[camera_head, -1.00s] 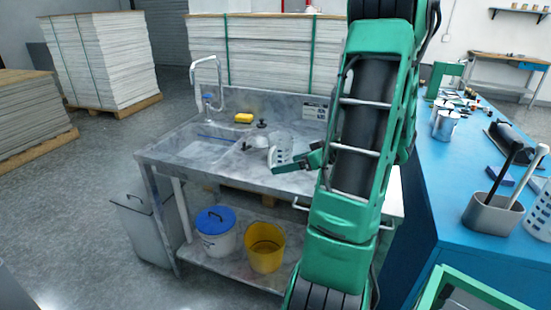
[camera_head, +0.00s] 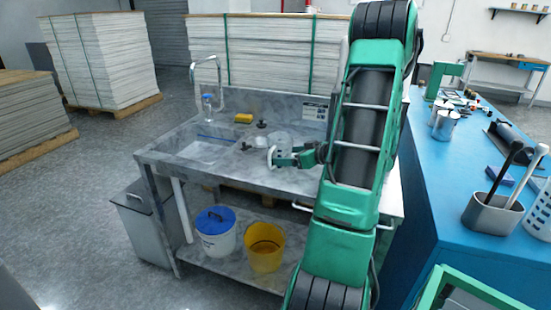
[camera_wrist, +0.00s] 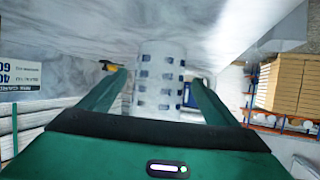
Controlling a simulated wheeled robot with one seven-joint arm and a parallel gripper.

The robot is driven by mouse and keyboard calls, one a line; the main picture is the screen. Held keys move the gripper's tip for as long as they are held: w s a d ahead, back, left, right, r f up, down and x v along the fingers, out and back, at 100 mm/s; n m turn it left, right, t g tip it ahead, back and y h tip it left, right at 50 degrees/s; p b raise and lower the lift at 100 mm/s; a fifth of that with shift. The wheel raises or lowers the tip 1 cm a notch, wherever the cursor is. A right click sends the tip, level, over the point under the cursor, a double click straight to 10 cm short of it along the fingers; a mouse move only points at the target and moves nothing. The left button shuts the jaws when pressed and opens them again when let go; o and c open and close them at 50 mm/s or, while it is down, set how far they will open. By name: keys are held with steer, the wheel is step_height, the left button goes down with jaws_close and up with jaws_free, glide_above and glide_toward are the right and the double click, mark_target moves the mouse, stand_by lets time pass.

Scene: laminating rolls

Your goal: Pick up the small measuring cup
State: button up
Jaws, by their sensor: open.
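My gripper (camera_head: 284,156) is open over the grey marble sink counter. In the wrist view its two green fingers (camera_wrist: 155,95) stand on either side of a pale upright cylinder (camera_wrist: 162,70) with rows of dark marks or holes. A gap shows on both sides of it, so it is not gripped. In the head view a pale, cup-like shape (camera_head: 281,139) stands at the gripper, partly hidden by it. I cannot tell surely whether this is the small measuring cup.
The counter also holds a yellow sponge (camera_head: 243,118), a faucet (camera_head: 206,75) and small dark items. A lidded white bucket (camera_head: 216,240) and a yellow bucket (camera_head: 264,253) stand below. A blue bench (camera_head: 440,185) with a utensil holder (camera_head: 490,216) is at right.

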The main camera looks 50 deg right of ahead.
steer(key=shift+x, duration=1.45)
steer(key=shift+c, duration=0.4)
steer(key=c, duration=1.1)
